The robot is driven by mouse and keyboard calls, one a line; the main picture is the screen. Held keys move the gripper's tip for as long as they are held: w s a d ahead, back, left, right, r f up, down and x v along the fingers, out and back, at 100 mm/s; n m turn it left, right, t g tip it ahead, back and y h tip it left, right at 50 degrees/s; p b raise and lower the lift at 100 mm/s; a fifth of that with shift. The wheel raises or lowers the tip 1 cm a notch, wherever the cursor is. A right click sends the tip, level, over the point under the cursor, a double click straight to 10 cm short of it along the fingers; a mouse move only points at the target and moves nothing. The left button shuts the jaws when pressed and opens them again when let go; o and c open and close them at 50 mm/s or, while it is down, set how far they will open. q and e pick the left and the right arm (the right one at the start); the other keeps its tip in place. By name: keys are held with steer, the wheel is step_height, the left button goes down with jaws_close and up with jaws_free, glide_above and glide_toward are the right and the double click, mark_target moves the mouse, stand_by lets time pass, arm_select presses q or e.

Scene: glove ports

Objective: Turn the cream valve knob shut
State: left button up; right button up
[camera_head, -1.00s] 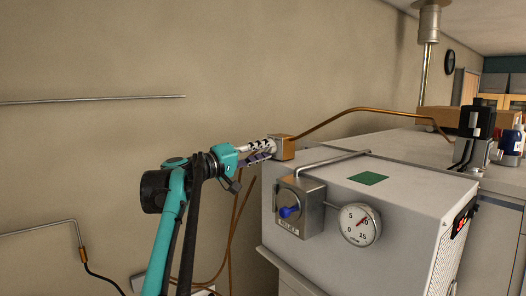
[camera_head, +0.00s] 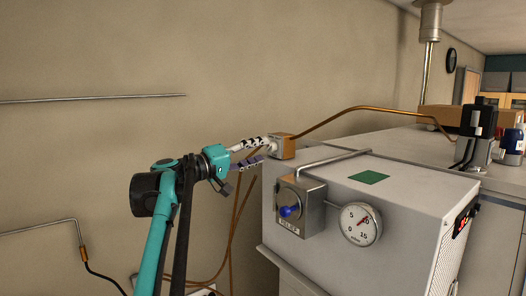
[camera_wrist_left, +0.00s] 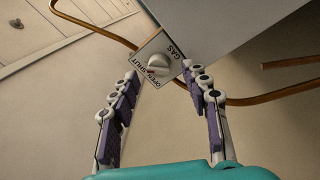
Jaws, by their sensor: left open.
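The cream valve knob (camera_wrist_left: 157,64) sits on a pale plate marked GAS, OPEN and SHUT in the left wrist view. A red mark shows at its edge, near the lettering. In the head view its square valve block (camera_head: 284,147) is on the copper pipe at the cabinet's back left corner; the knob is hardly visible there. My left gripper (camera_head: 264,150) is open and points at the block. In the left wrist view the open fingers (camera_wrist_left: 160,71) are spread on either side of the knob, with nothing visible between them. My right gripper is not in view.
The grey cabinet (camera_head: 400,190) carries a relief box (camera_head: 313,206) with a blue knob (camera_head: 290,211) and a round gauge (camera_head: 360,224). A copper pipe (camera_head: 350,109) runs right from the valve block. Loose brown hoses (camera_head: 236,225) hang below my gripper.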

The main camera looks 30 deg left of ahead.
arm_select(q)
steer(key=v, duration=0.5)
steer(key=shift+s+f, duration=0.1)
steer(key=shift+s, duration=0.2)
